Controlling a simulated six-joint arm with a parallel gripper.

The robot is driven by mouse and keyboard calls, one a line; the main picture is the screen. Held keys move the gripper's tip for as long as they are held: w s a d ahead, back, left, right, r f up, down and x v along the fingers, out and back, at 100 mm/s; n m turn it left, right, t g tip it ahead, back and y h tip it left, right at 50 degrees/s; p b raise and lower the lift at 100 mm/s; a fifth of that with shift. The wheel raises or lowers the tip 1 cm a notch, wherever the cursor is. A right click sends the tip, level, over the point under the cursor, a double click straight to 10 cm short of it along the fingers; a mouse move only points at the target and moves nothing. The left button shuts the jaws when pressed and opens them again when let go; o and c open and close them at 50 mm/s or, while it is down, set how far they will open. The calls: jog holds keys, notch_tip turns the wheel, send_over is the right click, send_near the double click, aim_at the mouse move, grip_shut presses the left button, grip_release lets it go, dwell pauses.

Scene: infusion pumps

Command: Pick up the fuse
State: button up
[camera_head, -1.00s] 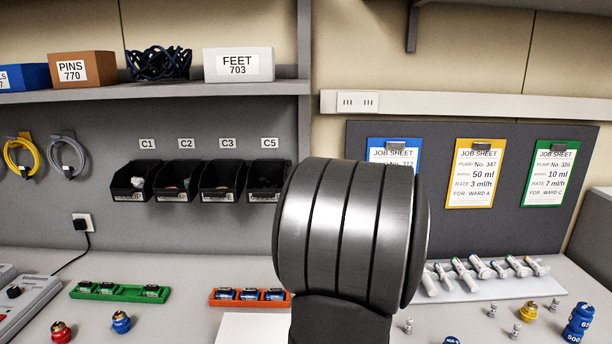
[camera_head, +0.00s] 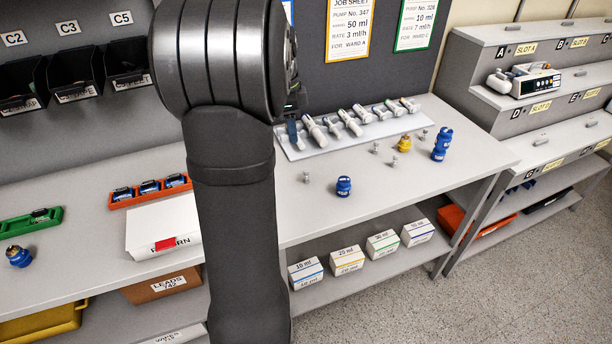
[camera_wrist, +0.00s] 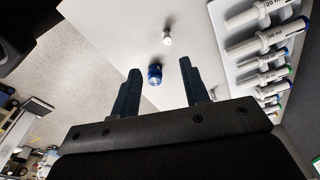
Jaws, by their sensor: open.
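Several small pale, silvery cylinders that may be fuses stand on the bench in the head view: one alone (camera_head: 306,177) left of a blue weight-like piece (camera_head: 344,186), others (camera_head: 394,160) farther back. I cannot tell for sure which is the fuse. In the wrist view one pale cylinder (camera_wrist: 167,39) stands on the bench beyond the blue piece (camera_wrist: 155,74). My gripper (camera_wrist: 160,64) is open and empty above the bench, its dark blue fingers spread, with the blue piece showing between them. In the head view my arm hides most of the gripper.
A white rack (camera_head: 300,153) of syringes lies behind the small parts. A brass-coloured piece (camera_head: 404,142) and stacked blue weights (camera_head: 441,146) stand to the right. An orange tray (camera_head: 122,202) and a white box (camera_head: 148,232) are left of my arm. The bench front right is clear.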

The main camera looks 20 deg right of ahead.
jog(key=d+m, duration=0.1)
send_near(306, 170)
jog(key=shift+m, duration=0.3)
jog(key=f, duration=0.5)
jog(key=shift+s+a+f, duration=0.1)
jog(key=shift+s+f, duration=0.05)
jog(key=shift+s, duration=0.1)
jog(key=shift+d+f, duration=0.2)
jog(key=shift+f, duration=0.65)
jog(key=shift+d+f, duration=0.2)
jog(key=shift+f, duration=0.7)
jog(key=shift+d+f, duration=0.2)
jog(key=shift+f, duration=0.65)
grip_shut()
